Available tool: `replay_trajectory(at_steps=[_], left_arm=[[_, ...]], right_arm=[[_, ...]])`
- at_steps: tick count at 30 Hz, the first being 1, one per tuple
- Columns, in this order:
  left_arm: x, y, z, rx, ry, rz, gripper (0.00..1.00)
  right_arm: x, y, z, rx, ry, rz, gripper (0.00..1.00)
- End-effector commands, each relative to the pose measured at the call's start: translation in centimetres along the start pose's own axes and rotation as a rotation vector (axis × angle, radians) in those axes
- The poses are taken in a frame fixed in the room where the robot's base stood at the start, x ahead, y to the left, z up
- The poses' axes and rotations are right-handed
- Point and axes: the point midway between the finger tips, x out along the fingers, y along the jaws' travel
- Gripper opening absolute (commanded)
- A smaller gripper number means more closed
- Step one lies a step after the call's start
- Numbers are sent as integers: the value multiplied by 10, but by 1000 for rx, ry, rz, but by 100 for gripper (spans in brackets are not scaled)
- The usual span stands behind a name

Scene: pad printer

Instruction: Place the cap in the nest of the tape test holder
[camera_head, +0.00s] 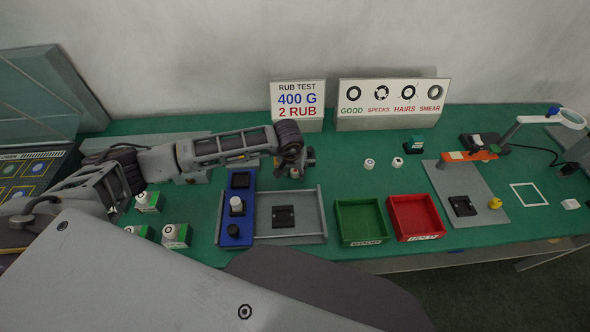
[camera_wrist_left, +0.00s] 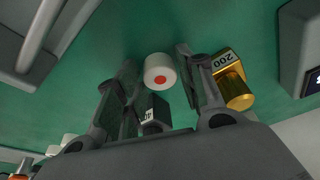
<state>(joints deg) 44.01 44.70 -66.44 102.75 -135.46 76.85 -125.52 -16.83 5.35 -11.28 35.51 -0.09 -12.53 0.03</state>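A white cap with a red dot (camera_wrist_left: 160,76) shows in the left wrist view, between and just beyond the fingertips of my left gripper (camera_wrist_left: 156,66). The fingers stand apart, with a small gap beside the cap. In the head view my left gripper (camera_head: 303,164) is low over the table, behind the grey tray; the cap there is hidden. At the right, a grey plate (camera_head: 447,179) carries a dark square nest (camera_head: 462,206), an orange piece (camera_head: 470,156) and a yellow piece (camera_head: 495,203); it may be the tape test holder. My right gripper is not in view.
A gold weight (camera_wrist_left: 236,92) and a dark weight (camera_wrist_left: 154,112) stand close to my left fingers. A grey tray (camera_head: 312,222) with a blue block (camera_head: 238,183), a green bin (camera_head: 361,224) and a red bin (camera_head: 416,218) line the front. Two small white caps (camera_head: 369,164) (camera_head: 397,162) stand behind the bins.

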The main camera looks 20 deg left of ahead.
Motion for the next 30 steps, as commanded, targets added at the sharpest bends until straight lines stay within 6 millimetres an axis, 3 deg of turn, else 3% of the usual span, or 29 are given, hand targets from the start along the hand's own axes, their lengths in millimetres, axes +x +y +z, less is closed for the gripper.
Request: replay_trajectory(at_steps=[16, 30], left_arm=[[-6, 0, -2, 0, 1, 0, 40], [-67, 0, -2, 1, 4, 0, 40]], right_arm=[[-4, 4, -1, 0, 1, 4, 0], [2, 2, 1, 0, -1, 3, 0]])
